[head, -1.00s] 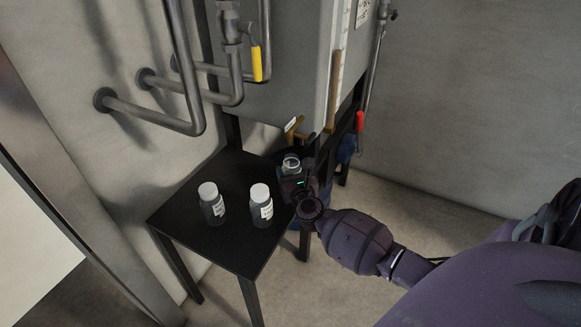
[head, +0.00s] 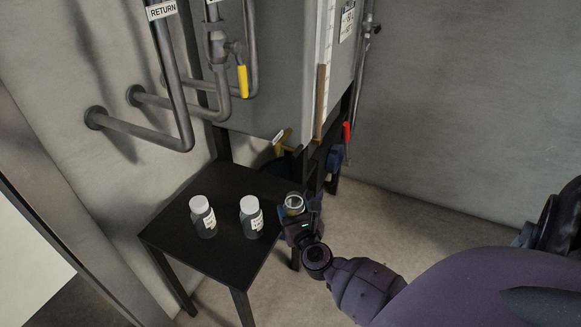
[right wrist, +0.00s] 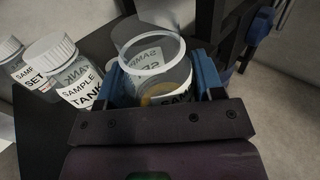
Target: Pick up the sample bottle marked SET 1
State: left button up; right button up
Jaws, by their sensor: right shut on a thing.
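My right gripper (head: 296,214) is shut on a clear glass sample bottle (head: 294,201) at the right edge of the small black table (head: 185,232). In the right wrist view this bottle (right wrist: 150,55) stands between the blue fingers, with an open top and something amber low inside. Its label is partly hidden; "SAM" and reversed letters like "SE" show, but no number. Two white-capped bottles stand on the table: the left one (head: 203,217) reads "SAMPLE SET" in the wrist view (right wrist: 14,62), number unreadable; the other (head: 251,217) reads "SAMPLE TANK" there (right wrist: 68,72). My left gripper is out of view.
A grey tank (head: 275,70) on dark legs stands behind the table. Wall pipes (head: 150,135), a yellow handle (head: 243,81) and a red handle (head: 347,132) are nearby. Floor to the right of the table is clear.

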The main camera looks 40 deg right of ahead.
jog(key=v, duration=0.4)
jog(key=shift+s+a, duration=0.1)
jog(key=shift+s, duration=0.1)
dwell(0.5)
